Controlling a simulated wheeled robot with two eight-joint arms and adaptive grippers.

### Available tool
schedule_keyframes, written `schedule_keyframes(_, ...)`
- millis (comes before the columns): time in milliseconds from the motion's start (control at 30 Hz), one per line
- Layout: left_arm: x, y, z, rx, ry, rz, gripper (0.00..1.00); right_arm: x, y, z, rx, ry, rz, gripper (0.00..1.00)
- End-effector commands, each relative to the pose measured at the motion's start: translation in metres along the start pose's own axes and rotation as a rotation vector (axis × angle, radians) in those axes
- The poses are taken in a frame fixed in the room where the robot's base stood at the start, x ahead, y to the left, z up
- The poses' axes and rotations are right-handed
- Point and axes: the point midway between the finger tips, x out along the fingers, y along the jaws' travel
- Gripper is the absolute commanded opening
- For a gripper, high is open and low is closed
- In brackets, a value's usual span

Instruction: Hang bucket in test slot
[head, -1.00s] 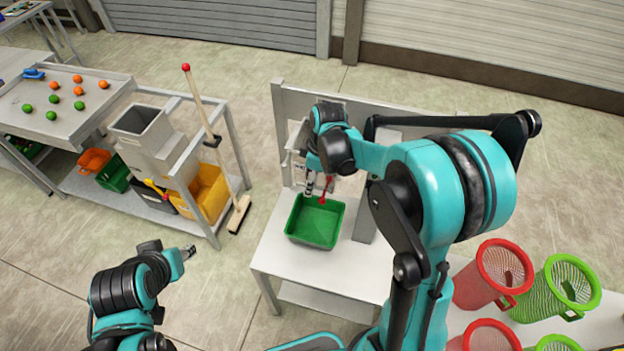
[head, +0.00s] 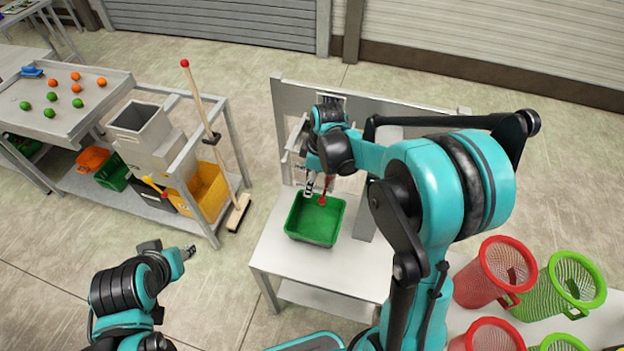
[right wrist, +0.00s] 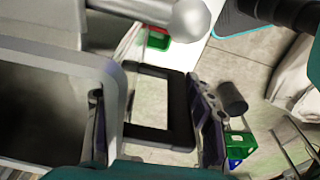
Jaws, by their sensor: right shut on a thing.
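A grey bucket (right wrist: 45,110) fills the left of the right wrist view, its dark open mouth showing. A black rectangular handle (right wrist: 178,110) lies between the fingers of my right gripper (right wrist: 150,125), which is shut on it. In the head view my right gripper (head: 316,188) is at the grey stand, just above the green tray; the arm hides much of the bucket there. I cannot make out the test slot or tell whether the bucket touches the stand. My left gripper (head: 188,252) is away from the stand, at lower left; its fingers are too small to judge.
The green tray (head: 290,230) sits on a white table (head: 268,257). A red part (head: 322,200) is over the tray. Red and green mesh baskets (head: 490,275) stand at lower right.

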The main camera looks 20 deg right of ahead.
Motion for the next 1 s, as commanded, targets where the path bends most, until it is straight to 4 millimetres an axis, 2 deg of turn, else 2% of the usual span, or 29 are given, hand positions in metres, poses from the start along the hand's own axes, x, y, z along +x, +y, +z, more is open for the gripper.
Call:
schedule_keyframes(167,0.0,0.0,0.0,0.0,0.0,0.0,0.4,-0.001,0.0,0.0,0.0,0.0,0.001,0.0)
schedule_keyframes(200,0.0,0.0,0.0,0.0,0.0,0.0,0.4,-0.001,0.0,0.0,0.0,0.0,0.001,0.59)
schedule_keyframes(267,0.0,0.0,0.0,0.0,0.0,0.0,0.4,-0.001,0.0,0.0,0.0,0.0,0.001,0.75)
schedule_keyframes(300,0.0,0.0,0.0,0.0,0.0,0.0,0.4,-0.001,0.0,0.0,0.0,0.0,0.001,0.78)
schedule_keyframes(667,0.0,0.0,0.0,0.0,0.0,0.0,0.4,-0.005,0.0,0.0,0.0,0.0,0.0,0.78)
schedule_keyframes(767,0.0,0.0,0.0,0.0,0.0,0.0,0.4,-0.018,0.0,0.0,0.001,0.0,0.0,0.78)
schedule_keyframes(1000,0.0,0.0,0.0,0.0,0.0,0.0,0.4,-0.07,0.0,0.0,0.001,0.0,0.0,0.78)
